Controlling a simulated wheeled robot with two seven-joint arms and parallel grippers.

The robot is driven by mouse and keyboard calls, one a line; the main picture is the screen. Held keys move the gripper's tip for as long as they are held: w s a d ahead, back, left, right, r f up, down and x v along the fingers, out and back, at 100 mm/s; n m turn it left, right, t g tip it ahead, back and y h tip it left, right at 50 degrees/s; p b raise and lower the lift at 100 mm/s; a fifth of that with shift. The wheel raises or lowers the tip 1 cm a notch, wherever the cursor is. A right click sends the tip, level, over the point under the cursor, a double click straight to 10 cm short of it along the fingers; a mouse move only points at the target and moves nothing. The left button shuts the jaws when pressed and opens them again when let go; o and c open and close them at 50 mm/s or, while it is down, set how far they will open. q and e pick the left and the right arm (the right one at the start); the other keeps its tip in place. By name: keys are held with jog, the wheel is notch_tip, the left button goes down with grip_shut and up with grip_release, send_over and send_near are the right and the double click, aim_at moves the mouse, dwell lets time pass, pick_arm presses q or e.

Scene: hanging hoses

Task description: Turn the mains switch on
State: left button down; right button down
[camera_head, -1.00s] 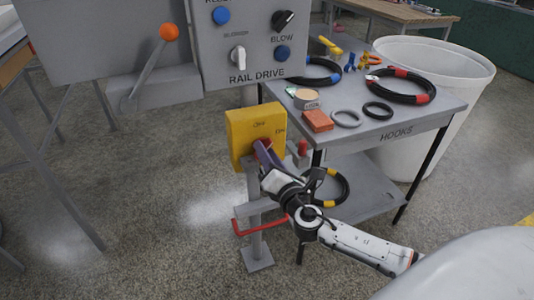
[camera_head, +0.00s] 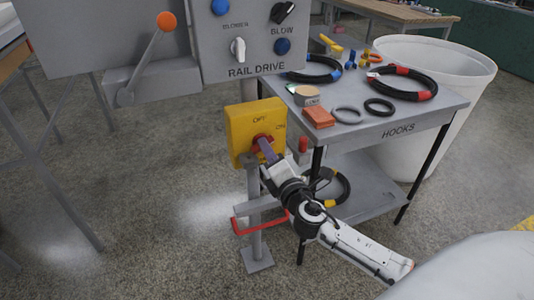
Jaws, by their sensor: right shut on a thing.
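The mains switch is a yellow box (camera_head: 241,124) with OFF and ON lettering on a grey post, below the rail drive panel. A red round knob (camera_head: 261,139) sits on its front face, partly hidden by the gripper. My right gripper (camera_head: 264,146) reaches in from the lower right, its purple-grey fingers shut on the red knob. The knob's exact angle is hard to tell behind the fingers. My left gripper does not show.
The grey rail drive panel (camera_head: 205,52) with knobs and an orange-ended lever (camera_head: 167,21) stands above. A grey hooks table (camera_head: 437,109) with hoses and small parts is close on the right, before a white bin (camera_head: 471,75). A red bar (camera_head: 240,226) juts from the post.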

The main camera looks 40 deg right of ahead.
jog(key=m+b, duration=0.1)
jog(key=m, duration=0.3)
jog(key=shift+m, duration=0.4)
dwell(0.4)
jog(key=c, duration=1.8)
grip_release()
jog(key=shift+s, duration=0.1)
